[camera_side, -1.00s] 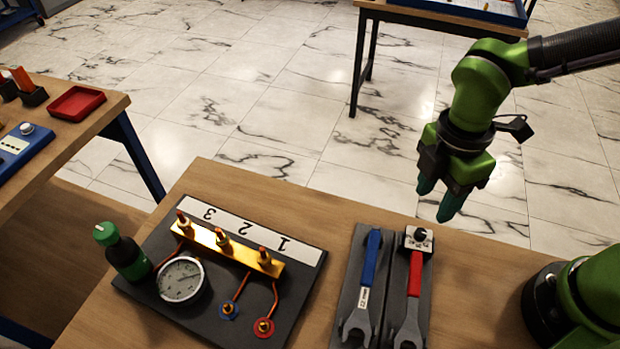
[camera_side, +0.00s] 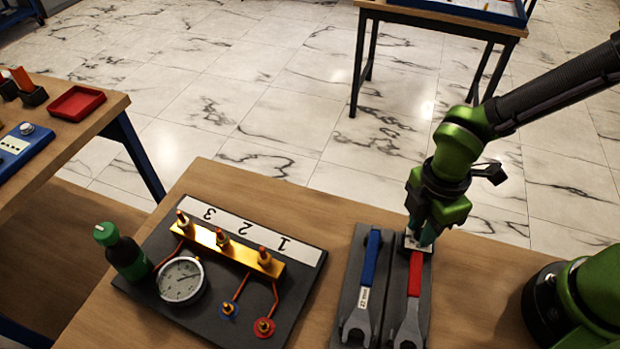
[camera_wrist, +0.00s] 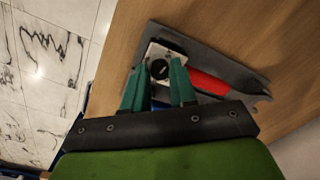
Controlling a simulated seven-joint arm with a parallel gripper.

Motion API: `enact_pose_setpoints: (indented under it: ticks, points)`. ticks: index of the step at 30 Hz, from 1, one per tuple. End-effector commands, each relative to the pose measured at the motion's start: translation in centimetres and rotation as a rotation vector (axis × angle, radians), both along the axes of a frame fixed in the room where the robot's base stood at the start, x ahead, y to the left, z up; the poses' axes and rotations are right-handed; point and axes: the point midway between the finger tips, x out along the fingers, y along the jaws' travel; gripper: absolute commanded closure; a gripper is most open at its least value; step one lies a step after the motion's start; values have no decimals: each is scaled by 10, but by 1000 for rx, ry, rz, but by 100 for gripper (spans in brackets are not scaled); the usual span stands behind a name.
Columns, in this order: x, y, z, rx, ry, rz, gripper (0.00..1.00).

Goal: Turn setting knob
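The setting knob (camera_wrist: 158,69) is a small black round knob on a white plate (camera_wrist: 170,48) at the end of the red-handled wrench's tray. In the side view my gripper (camera_side: 421,238) is low over this plate and hides the knob. In the wrist view my gripper (camera_wrist: 160,80) has its two green fingers apart, their tips on either side of the knob or just short of it. I cannot tell whether they touch it. A red-handled wrench (camera_side: 415,275) lies just in front of the plate.
A blue-handled wrench (camera_side: 370,260) lies in the neighbouring tray. To the left is a dark board (camera_side: 310,285) with a brass manifold (camera_side: 240,254), a round gauge (camera_side: 181,281) and a green-capped bottle (camera_side: 122,252). Bare wood lies right of the trays.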

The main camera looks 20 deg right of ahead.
Motion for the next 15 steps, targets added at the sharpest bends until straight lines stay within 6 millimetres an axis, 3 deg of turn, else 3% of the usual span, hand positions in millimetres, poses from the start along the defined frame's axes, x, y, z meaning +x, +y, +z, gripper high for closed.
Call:
enact_pose_setpoints:
  ticks: [1,5,15]
  points:
    - [0,0,0,0,0,0,82]
    - [0,0,0,0,0,0,100]
    - [0,0,0,1,-1,-31,100]
